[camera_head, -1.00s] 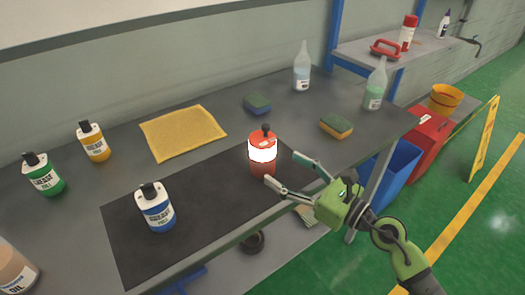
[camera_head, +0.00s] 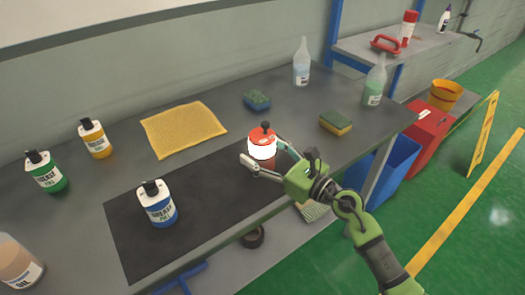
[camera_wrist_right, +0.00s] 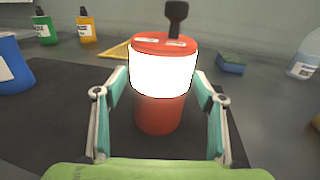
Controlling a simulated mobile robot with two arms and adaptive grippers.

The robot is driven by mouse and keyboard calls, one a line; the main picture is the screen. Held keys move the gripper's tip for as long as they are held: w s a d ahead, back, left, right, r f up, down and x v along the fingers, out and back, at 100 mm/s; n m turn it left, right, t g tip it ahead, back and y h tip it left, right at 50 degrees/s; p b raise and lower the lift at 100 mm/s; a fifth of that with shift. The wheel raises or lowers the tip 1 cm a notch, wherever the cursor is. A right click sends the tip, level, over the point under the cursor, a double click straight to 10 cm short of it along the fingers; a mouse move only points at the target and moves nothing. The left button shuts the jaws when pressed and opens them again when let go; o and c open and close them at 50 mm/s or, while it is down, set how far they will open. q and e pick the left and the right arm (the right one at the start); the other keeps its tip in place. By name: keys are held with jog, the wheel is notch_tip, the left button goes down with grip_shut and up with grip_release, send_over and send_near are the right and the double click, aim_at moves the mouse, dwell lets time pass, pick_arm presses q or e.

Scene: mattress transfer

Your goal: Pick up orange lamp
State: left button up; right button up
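The orange lamp (camera_head: 262,142) stands upright on the black mat (camera_head: 190,236) on the workbench. It has a glowing white band and a dark knob on top. My right gripper (camera_head: 262,163) is open, with its fingers on either side of the lamp's lower body. In the right wrist view the lamp (camera_wrist_right: 160,112) stands between the two open fingers (camera_wrist_right: 160,108), with gaps visible on both sides. My left gripper is not in view.
A blue-labelled bottle (camera_head: 158,206) stands on the mat left of the lamp. A yellow cloth (camera_head: 184,129), sponges (camera_head: 335,123) and clear bottles (camera_head: 302,65) lie or stand further back. Blue (camera_head: 392,160) and red (camera_head: 432,130) bins stand right of the bench.

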jog(key=c, duration=1.2)
jog(key=shift+r, duration=0.1)
jog(key=shift+c, duration=0.2)
jog(key=shift+r, duration=0.1)
